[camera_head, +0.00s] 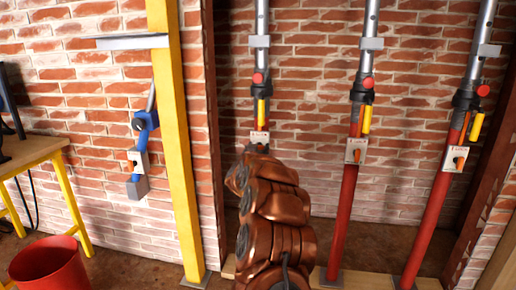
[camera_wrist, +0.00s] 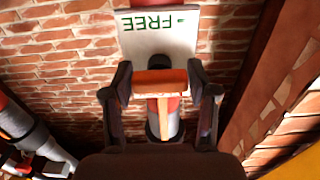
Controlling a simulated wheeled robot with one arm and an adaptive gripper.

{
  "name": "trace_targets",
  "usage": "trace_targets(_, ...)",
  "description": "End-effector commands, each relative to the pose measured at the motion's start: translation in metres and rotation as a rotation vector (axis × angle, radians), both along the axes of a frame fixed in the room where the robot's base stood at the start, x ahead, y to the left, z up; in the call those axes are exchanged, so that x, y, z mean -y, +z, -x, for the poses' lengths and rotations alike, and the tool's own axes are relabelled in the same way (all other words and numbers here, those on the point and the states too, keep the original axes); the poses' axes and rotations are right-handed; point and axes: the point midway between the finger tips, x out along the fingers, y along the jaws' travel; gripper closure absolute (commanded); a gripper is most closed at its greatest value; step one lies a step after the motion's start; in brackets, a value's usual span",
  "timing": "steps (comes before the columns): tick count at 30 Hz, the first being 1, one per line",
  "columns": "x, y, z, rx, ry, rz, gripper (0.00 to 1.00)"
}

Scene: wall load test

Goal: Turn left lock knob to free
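The left lock knob (camera_wrist: 160,78) is an orange bar lying across the wrist view, in front of a white plate (camera_wrist: 158,38). The plate carries green "FREE" lettering and an arrow, upside down in this view. My gripper (camera_wrist: 160,84) has one finger at each end of the bar, and both fingers appear to touch it. In the head view the left prop's plate (camera_head: 260,137) shows just above my copper-coloured arm, which hides the knob and my gripper. The prop has a red button (camera_head: 258,78) and a yellow handle (camera_head: 261,112) above the plate.
A yellow post (camera_head: 178,150), a blue wall fixture (camera_head: 140,150), a red bucket (camera_head: 47,268) and a wooden bench (camera_head: 30,153) are at left.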

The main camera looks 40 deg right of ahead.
Motion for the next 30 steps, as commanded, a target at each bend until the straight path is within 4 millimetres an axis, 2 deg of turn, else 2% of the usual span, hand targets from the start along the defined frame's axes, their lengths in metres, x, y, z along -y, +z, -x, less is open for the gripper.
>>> trace_targets(1, 0.0, 0.0, 0.0, 0.0, 0.0, 0.0, 0.33)
trace_targets(5, 0.0, 0.0, 0.0, 0.0, 0.0, 0.001, 0.21)
trace_targets(17, -0.002, 0.001, 0.002, -0.001, 0.0, 0.001, 0.21)
trace_targets(23, -0.014, 0.002, 0.011, 0.002, -0.002, 0.002, 0.21)
trace_targets(30, -0.037, 0.003, 0.026, 0.003, 0.0, 0.002, 0.21)
